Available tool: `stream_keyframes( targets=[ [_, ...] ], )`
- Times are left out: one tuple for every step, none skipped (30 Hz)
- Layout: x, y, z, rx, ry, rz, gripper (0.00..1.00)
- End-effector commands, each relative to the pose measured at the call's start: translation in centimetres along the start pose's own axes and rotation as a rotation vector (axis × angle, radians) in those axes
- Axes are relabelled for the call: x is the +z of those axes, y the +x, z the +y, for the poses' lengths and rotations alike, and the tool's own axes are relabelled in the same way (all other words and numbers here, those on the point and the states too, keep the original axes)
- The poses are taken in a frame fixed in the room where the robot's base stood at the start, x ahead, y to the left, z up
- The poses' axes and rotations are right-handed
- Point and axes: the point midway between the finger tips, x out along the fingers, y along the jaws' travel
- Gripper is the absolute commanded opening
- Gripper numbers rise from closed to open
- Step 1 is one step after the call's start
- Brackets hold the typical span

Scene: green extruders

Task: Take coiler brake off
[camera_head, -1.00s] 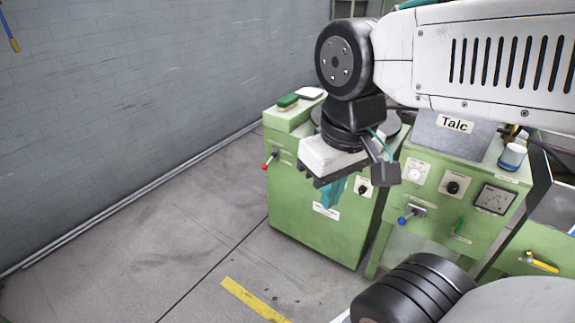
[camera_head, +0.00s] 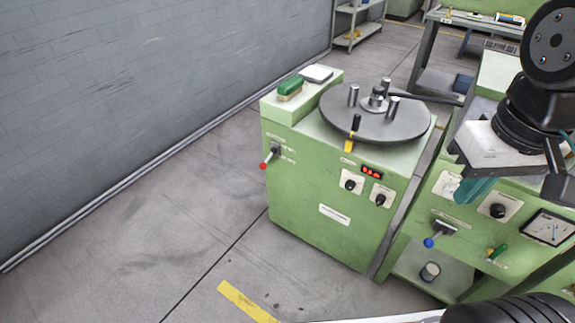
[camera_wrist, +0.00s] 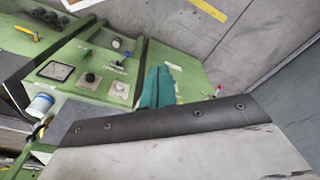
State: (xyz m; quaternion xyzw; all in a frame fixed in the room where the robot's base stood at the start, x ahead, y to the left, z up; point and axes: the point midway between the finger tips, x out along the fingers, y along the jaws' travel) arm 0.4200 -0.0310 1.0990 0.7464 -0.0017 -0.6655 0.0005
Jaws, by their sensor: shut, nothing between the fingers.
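The coiler is a green cabinet (camera_head: 310,215) with a grey round turntable (camera_head: 350,118) on top, in the left-middle of the head view. A red-tipped lever (camera_head: 269,158) sticks out at its upper left front. My gripper (camera_head: 474,190) is to the right of the coiler, in front of the neighbouring machine, touching neither lever. Its teal fingers (camera_wrist: 157,87) are shut and empty in the wrist view.
The neighbouring green machine has a blue-tipped lever (camera_head: 430,242), a dial gauge (camera_head: 550,228) and a green switch (camera_head: 497,251). A green brush (camera_head: 290,86) lies on the coiler's raised ledge. The floor (camera_head: 160,230) in front and left is clear, up to the grey wall (camera_head: 150,80).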

Motion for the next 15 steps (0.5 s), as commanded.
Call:
stream_keyframes(
  targets=[
    [0.0, 0.0, 0.0, 0.000, 0.000, 0.000, 0.00],
    [0.0, 0.0, 0.0, 0.000, 0.000, 0.000, 0.00],
    [0.0, 0.0, 0.0, 0.000, 0.000, 0.000, 0.00],
    [0.0, 0.0, 0.0, 0.000, 0.000, 0.000, 0.00],
    [0.0, 0.0, 0.0, 0.000, 0.000, 0.000, 0.00],
    [0.0, 0.0, 0.0, 0.000, 0.000, 0.000, 0.00],
    [0.0, 0.0, 0.0, 0.000, 0.000, 0.000, 0.00],
    [-0.1, 0.0, -0.1, -0.002, 0.000, -0.001, 0.00],
    [-0.2, 0.0, -0.2, -0.009, 0.002, -0.004, 0.00],
    [-0.4, 0.0, -0.4, -0.018, 0.005, -0.007, 0.00],
    [-0.7, 0.0, -0.7, -0.030, 0.008, -0.011, 0.00],
    [-1.3, 0.0, -1.2, -0.053, 0.015, -0.020, 0.00],
    [-1.8, 0.1, -1.5, -0.075, 0.022, -0.028, 0.00],
    [-2.5, 0.1, -2.0, -0.102, 0.032, -0.038, 0.00],
    [-3.5, 0.1, -2.9, -0.143, 0.047, -0.054, 0.00]
  ],
)
